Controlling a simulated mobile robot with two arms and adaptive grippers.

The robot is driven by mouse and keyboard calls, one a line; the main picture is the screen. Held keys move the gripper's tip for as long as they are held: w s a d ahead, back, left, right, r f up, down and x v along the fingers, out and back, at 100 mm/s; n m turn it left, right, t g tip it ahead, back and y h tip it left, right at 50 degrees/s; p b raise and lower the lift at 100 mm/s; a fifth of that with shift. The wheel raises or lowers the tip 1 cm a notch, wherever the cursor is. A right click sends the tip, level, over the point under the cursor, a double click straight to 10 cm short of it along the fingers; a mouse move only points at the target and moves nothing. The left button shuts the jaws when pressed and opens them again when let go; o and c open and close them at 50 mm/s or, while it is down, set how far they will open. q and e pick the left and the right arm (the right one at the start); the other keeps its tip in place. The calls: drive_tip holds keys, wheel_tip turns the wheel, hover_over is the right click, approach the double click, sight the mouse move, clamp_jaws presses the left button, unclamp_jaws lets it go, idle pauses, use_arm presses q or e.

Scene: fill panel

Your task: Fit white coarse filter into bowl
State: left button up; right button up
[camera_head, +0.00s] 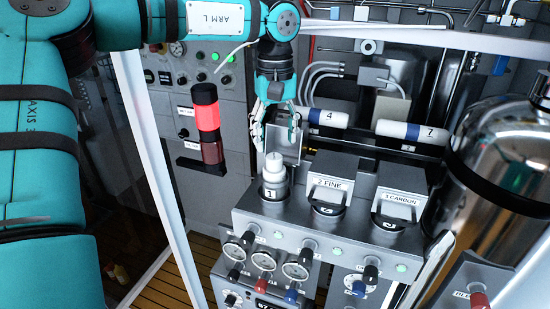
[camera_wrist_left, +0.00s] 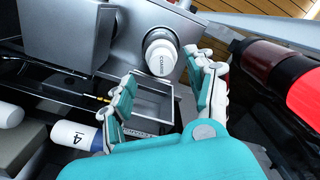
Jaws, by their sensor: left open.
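The white coarse filter (camera_head: 273,164) stands upright in the leftmost bowl (camera_head: 275,192) of the grey filter panel, its upper part above the rim. My left gripper (camera_head: 277,146) is open above and just behind the filter, pointing down. In the left wrist view its two fingers (camera_wrist_left: 160,66) are spread either side of the filter's near end, with no clear contact. How deep the filter sits is hidden. My right gripper is not in view.
An open metal lid (camera_head: 288,150) stands behind the leftmost bowl. Closed housings marked 2 FINE (camera_head: 330,183) and 3 CARBON (camera_head: 398,193) are to the right. White cylinders 4 (camera_head: 327,118) and 7 (camera_head: 428,134) lie behind. A red lamp (camera_head: 206,116) stands left; gauges (camera_head: 263,260) sit below.

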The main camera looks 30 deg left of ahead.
use_arm(q)
wheel_tip(320, 180, up, 6)
drive_tip(key=shift+b, duration=0.35)
idle(0.4)
